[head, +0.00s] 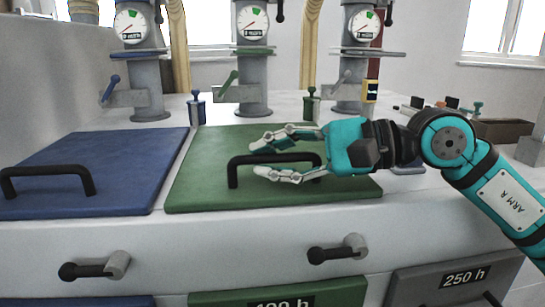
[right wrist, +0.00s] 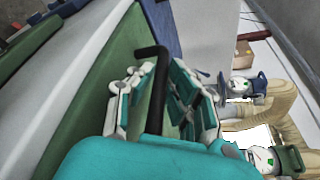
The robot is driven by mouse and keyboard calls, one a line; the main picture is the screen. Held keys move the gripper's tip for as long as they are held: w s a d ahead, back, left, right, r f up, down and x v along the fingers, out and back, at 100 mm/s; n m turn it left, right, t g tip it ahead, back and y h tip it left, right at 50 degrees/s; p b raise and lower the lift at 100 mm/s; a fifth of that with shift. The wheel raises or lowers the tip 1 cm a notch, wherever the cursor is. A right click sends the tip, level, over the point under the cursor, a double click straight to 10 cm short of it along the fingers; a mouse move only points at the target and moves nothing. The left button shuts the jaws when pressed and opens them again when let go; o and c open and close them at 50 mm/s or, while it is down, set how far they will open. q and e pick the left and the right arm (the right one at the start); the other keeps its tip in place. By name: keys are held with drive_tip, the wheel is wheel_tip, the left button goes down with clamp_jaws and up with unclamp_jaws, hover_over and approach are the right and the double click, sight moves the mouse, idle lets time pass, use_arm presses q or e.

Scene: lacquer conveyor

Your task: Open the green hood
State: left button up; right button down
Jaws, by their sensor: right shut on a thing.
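The green hood (head: 215,189) is a flat green lid lying on the white machine top, in the middle of the head view. Its black bar handle (head: 233,176) stands up from the lid. My right gripper (head: 262,160) comes in from the right with its fingers on either side of the handle bar, shut on it. In the right wrist view the handle (right wrist: 158,90) runs between the fingers (right wrist: 150,92) of the gripper, and the green lid (right wrist: 85,108) lies to the left. The hood looks closed and flat. My left gripper is not in view.
A blue hood (head: 110,155) with a black handle lies left of the green one. Columns with gauges (head: 252,22) and levers stand behind. Black-gripped latches (head: 338,250) project from the front face. Small blue and green posts (head: 312,104) stand behind the lids.

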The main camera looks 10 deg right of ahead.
drive_tip(key=w+r+m+g+p, duration=0.1)
drive_tip(key=w+r+p, duration=0.3)
drive_tip(key=r+p, duration=0.3)
drive_tip(key=w+r+m+p, duration=0.2)
drive_tip(key=w+r+p, duration=0.2)
drive_tip(key=r+p, duration=0.3)
drive_tip(key=shift+w+r+g+h, duration=0.4)
drive_tip(key=shift+r, duration=1.6)
